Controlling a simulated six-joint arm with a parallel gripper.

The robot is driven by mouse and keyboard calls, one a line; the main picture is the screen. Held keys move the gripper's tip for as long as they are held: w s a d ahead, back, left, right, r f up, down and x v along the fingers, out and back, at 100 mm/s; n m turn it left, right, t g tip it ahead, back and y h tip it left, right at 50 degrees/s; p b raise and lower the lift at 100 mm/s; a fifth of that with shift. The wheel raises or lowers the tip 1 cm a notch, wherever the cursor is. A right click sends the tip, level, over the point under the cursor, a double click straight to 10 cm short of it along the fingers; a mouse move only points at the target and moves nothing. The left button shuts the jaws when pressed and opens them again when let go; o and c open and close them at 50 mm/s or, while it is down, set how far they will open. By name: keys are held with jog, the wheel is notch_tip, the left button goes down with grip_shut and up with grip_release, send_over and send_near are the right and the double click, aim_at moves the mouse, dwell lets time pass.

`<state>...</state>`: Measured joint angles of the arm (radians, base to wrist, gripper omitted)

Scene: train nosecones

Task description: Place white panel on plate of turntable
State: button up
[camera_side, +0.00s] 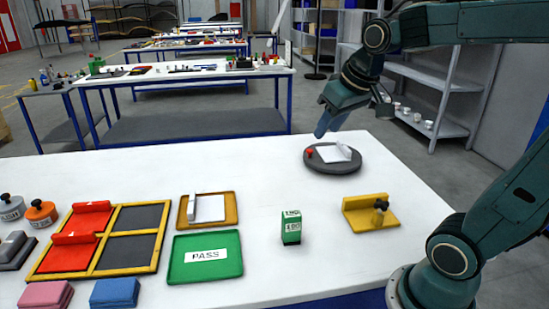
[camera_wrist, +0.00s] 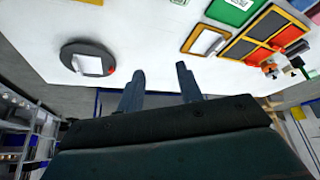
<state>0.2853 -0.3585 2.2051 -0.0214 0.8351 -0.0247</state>
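The turntable is a dark grey round disc (camera_side: 332,168) with a small red knob at its left edge in the side view. A white panel (camera_side: 330,154) with a raised white part lies on its plate. In the wrist view the turntable (camera_wrist: 67,50) and this panel (camera_wrist: 88,66) are at the upper left. A second white panel (camera_side: 211,209) lies in an orange tray (camera_side: 235,214), also seen in the wrist view. My gripper (camera_side: 321,133) is raised near the far side of the turntable, clear of the panel. In the wrist view its fingers (camera_wrist: 160,70) are apart, with nothing between them.
A green PASS tray (camera_side: 206,274), a yellow-framed tray (camera_side: 94,271) with red pieces, and pink and blue blocks stand to the left. A green-and-white box (camera_side: 291,228) and a yellow fixture (camera_side: 370,213) stand nearer the front. White table between them is free.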

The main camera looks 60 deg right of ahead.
jog(key=s+a+f+n+y, duration=0.1)
jog(key=s+a+f+n, duration=0.1)
jog(key=s+a, duration=0.6)
jog(key=shift+s+f+n+t, duration=0.35)
jog(key=shift+s+f, duration=0.3)
jog(key=shift+s, duration=0.75)
